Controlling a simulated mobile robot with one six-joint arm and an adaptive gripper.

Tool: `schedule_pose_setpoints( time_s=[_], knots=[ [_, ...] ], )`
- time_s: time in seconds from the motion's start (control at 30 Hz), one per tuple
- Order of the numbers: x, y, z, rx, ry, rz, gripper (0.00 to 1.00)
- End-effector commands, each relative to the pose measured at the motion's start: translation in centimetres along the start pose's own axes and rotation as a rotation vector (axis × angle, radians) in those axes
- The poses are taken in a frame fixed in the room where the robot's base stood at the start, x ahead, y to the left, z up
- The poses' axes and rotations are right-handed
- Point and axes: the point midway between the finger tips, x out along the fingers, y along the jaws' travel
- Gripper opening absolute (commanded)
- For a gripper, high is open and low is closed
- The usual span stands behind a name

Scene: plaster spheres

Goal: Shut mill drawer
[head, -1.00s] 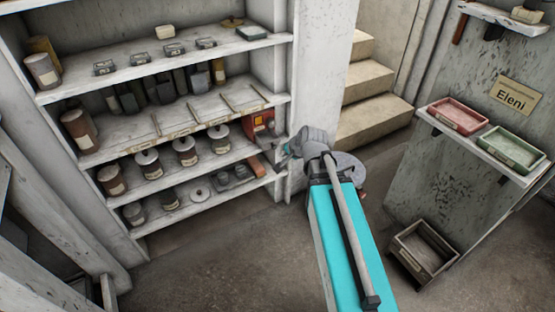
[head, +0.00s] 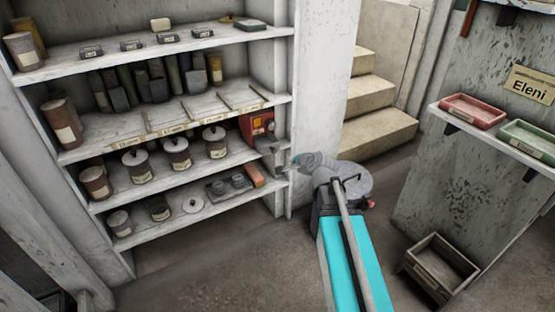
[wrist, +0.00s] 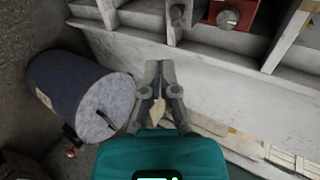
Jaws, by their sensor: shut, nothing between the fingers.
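A red box that looks like the mill (head: 256,126), with an orange-yellow patch, stands at the right end of a shelf. A grey part, perhaps its drawer (head: 267,144), juts out at its front; how far it is open I cannot tell. In the wrist view a red block with a round metal knob (wrist: 229,15) shows at the top edge, seemingly the same mill. My gripper (head: 297,160) is in front of the right shelf post, apart from the mill. In the wrist view my gripper (wrist: 160,66) is shut and empty, with the red block ahead and to its right.
A grey drum (wrist: 75,95) is close to my gripper's left. Shelves (head: 170,188) hold several tins and jars. Stone steps (head: 375,110) rise behind. At right are a red tray (head: 472,108), a green tray (head: 527,138) and a floor crate (head: 437,265).

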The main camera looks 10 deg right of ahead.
Motion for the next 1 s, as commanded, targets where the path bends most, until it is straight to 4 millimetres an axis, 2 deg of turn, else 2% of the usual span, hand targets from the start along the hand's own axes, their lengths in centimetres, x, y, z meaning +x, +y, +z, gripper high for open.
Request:
schedule_pose_setpoints(
  time_s=[0.37,0.57,0.77,1.0],
  knots=[
    [0.1,0.0,0.0,0.001,0.0,-0.001,0.0],
    [0.8,0.1,-0.1,0.001,0.0,0.0,0.0],
    [2.8,0.1,-0.1,0.0,0.0,0.0,0.0],
    [6.2,0.2,-0.1,0.001,0.0,-0.001,0.0]
  ],
)
